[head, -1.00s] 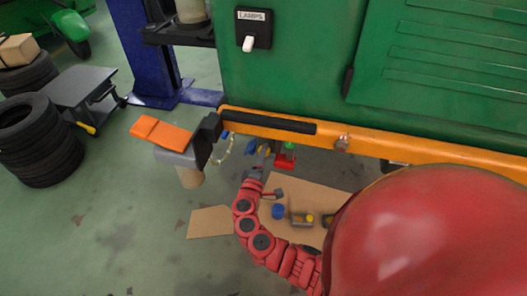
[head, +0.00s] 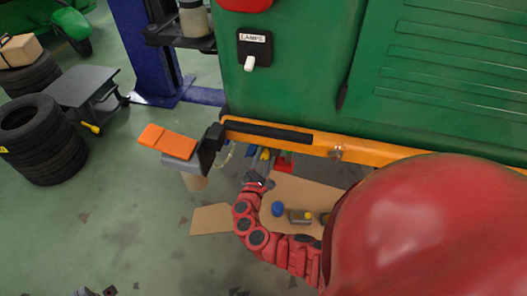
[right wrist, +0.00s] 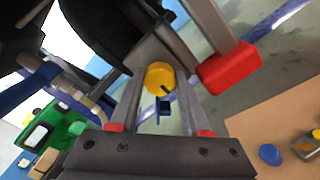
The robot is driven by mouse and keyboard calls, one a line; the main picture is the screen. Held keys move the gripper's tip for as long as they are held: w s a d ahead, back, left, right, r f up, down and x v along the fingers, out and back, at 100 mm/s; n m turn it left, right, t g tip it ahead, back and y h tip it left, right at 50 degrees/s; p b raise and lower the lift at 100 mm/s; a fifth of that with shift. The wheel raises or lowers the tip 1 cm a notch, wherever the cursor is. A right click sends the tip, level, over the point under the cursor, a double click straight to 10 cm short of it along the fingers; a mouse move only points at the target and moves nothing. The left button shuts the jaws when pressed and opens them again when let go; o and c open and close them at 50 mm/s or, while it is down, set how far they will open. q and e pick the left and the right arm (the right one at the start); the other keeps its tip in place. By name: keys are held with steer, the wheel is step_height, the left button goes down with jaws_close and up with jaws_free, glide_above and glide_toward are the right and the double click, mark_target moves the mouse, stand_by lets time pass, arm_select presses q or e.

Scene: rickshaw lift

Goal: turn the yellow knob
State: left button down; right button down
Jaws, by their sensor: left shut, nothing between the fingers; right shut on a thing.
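The yellow knob (right wrist: 160,77) is round with a dark slot, and sits on a grey fitting under the orange bar. It also shows small in the head view (head: 265,154), partly hidden. My right gripper (right wrist: 160,95) reaches up to it from below, one finger on each side, shut on the knob. In the head view my right gripper (head: 257,172) is at the end of the red arm. My left gripper (head: 95,291) shows only as small grey parts at the bottom left edge, far from the knob. It is shut and empty.
A red handle (right wrist: 230,68) hangs close beside the knob. The orange bar (head: 370,150) runs above the right arm. A brown board (head: 300,190) on the floor holds a blue cap (head: 277,209) and small parts. Tyres (head: 40,140) stand at the left.

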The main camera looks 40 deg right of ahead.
steer(key=shift+n, duration=0.4)
steer(key=shift+c, duration=1.8)
jaws_free()
steer(key=shift+a, duration=0.1)
steer(key=v, duration=1.7)
steer(key=shift+s, duration=0.2)
